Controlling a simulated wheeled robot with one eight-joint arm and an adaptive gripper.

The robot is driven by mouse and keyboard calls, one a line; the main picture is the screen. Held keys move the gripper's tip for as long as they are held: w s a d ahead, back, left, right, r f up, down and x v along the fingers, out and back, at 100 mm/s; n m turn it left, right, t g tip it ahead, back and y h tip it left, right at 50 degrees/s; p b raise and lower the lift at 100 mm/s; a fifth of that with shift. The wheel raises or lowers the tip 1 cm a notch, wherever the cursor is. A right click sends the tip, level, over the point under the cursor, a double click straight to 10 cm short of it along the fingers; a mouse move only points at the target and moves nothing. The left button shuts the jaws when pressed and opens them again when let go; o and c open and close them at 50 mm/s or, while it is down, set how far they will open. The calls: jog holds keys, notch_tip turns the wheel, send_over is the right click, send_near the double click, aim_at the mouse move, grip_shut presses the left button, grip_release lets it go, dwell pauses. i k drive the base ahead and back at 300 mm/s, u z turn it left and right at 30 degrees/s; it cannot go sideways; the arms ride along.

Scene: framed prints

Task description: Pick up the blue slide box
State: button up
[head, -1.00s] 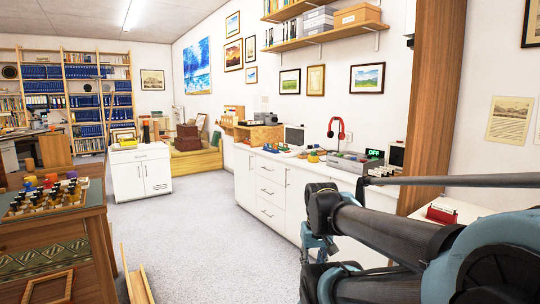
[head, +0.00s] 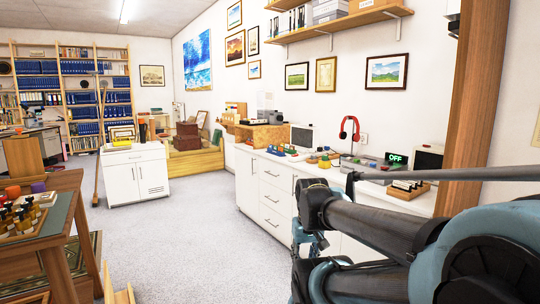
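I cannot pick out the blue slide box for certain. A small blue item (head: 276,150) lies on the white counter (head: 262,158), too small to tell if it is a box. My gripper (head: 304,246) shows only partly below the dark arm link, in front of the counter's drawers and well short of the blue item. Its fingers are mostly hidden, and I see nothing held.
A wooden table (head: 66,184) with bottles stands at the left. A white cabinet (head: 135,176) stands further back. Red headphones (head: 349,128) and a wooden tray (head: 408,192) are on the counter. Grey floor (head: 185,240) between is clear.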

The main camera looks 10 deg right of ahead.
aim_at(272, 151)
jog(key=i, duration=3.05)
jog(key=z, duration=0.2)
